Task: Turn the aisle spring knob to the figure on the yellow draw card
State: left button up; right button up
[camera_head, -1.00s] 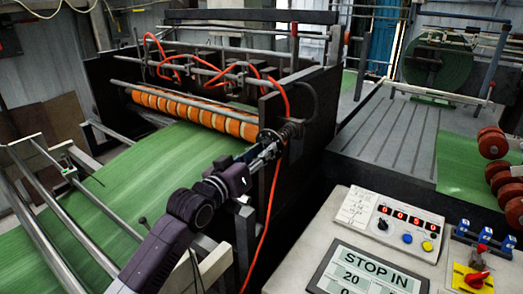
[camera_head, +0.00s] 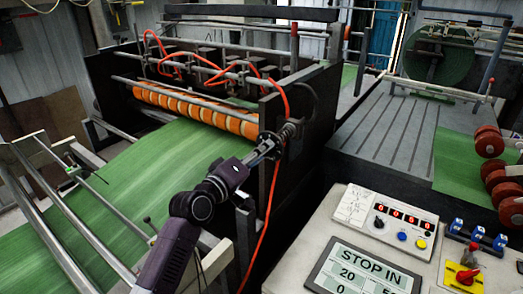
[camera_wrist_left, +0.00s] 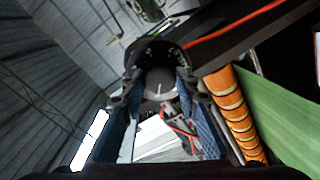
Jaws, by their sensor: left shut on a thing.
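The aisle spring knob (camera_wrist_left: 160,84) is a grey round knob with a pale pointer mark, set in a dark round dial. In the head view the gripper mostly hides the knob. The dial's figures are too small to read. I cannot make out a yellow draw card. My right gripper is not in view.
Orange rollers (camera_head: 195,110) and a green web (camera_head: 150,165) lie left of my arm. A red hose (camera_head: 262,235) hangs close by the gripper. A console (camera_head: 300,262) with a STOP IN screen (camera_head: 362,272) stands at the front right.

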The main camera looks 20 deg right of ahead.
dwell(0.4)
pick_arm(q)
jog(key=o, duration=1.2)
jog(key=shift+c, duration=0.2)
jog(key=v, duration=1.2)
